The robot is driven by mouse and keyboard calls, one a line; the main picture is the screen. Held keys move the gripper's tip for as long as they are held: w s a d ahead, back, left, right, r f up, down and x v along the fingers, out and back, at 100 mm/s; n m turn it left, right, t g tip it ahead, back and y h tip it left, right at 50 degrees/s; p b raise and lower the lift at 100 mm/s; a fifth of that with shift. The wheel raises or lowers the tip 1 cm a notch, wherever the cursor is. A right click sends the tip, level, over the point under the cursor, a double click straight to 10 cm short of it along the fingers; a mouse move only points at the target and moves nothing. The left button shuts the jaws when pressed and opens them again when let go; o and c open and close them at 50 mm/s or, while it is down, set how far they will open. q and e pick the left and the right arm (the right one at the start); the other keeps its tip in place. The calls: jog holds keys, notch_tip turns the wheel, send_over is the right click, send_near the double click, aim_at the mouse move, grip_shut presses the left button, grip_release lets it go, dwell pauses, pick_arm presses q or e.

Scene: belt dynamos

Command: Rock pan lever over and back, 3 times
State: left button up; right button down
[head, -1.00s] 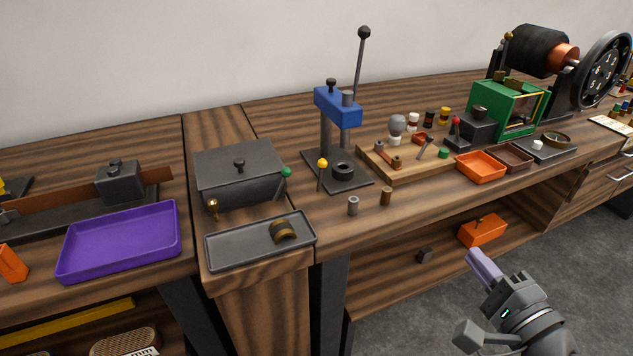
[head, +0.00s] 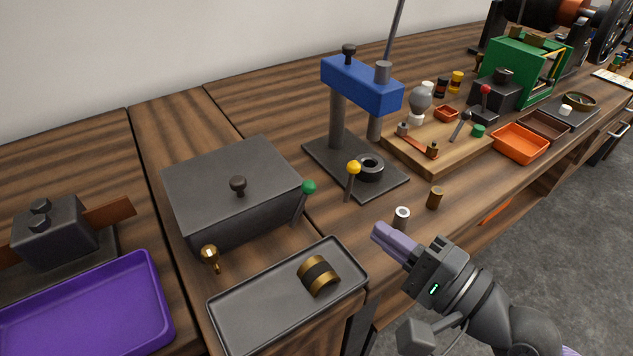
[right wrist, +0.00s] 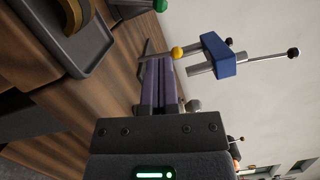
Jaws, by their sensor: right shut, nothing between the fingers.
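A short lever with a green ball knob (head: 308,187) stands at the right side of a dark grey lidded box (head: 232,190), leaning slightly right. Another lever with a yellow ball knob (head: 353,167) stands nearly upright at the front of the blue-topped press (head: 361,84). Which of them is the pan lever is not marked. My right gripper (head: 378,231) is shut and empty, over the bench's front edge, right of the green knob and below the yellow one. Its lilac fingers (right wrist: 159,80) point toward the yellow-knobbed lever (right wrist: 178,53) in the right wrist view. My left gripper is out of view.
A grey tray (head: 240,317) holding a brass-and-black ring piece (head: 319,275) lies in front of the box. A small brass-coloured knob (head: 209,256) stands beside it. Two small cylinders (head: 401,217) (head: 435,197) stand near my right gripper. A wooden board (head: 455,151) with parts lies behind.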

aim_at(301, 206)
jog(key=x, duration=0.7)
jog(key=shift+w+a+r+p, duration=0.15)
jog(key=shift+w+a+p, duration=0.05)
jog(key=shift+p, duration=0.1)
jog(key=shift+w+a, duration=0.4)
jog(key=shift+a, duration=0.05)
pick_arm(q)
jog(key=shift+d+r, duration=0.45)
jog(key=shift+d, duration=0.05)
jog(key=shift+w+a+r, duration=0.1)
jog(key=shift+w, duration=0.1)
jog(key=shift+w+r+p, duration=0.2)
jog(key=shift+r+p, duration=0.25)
jog(key=shift+p, duration=0.15)
pick_arm(e)
jog(key=shift+s+a+r+n, duration=0.15)
jog(key=shift+r+n, duration=0.1)
jog(key=shift+n, duration=0.15)
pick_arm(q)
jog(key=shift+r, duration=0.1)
